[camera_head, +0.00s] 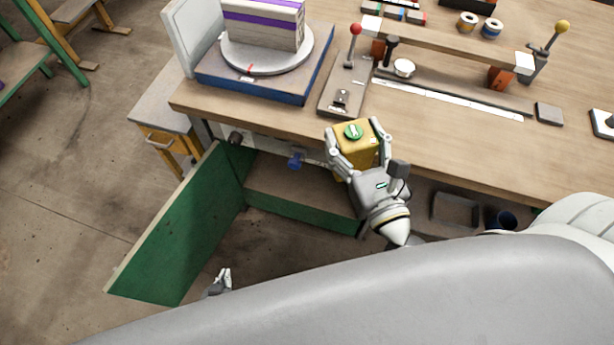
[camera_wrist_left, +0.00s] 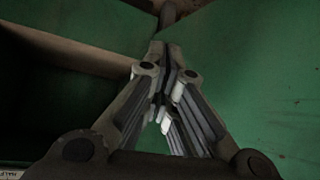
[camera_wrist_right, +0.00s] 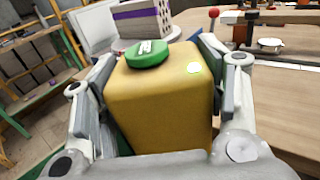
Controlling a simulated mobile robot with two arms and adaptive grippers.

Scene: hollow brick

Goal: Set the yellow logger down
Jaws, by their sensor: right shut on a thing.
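The yellow logger (camera_head: 353,141) is a yellow box with rounded edges and a round green knob on top. My right gripper (camera_head: 357,138) is shut on it, one finger on each side, at the table's front edge. The logger fills the middle of the right wrist view (camera_wrist_right: 160,95), knob up. I cannot tell whether its underside touches anything. My left gripper (camera_head: 224,275) shows low in the head view, beside the green open door and mostly hidden by my arm. In the left wrist view its fingers (camera_wrist_left: 170,55) are together and hold nothing visible.
The wooden table (camera_head: 450,150) has bare room right of the logger. Behind the logger is a grey plate with a red-knobbed lever (camera_head: 347,88). A turntable (camera_head: 268,54) carries a striped block at back left. The green door (camera_head: 175,235) stands open below.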

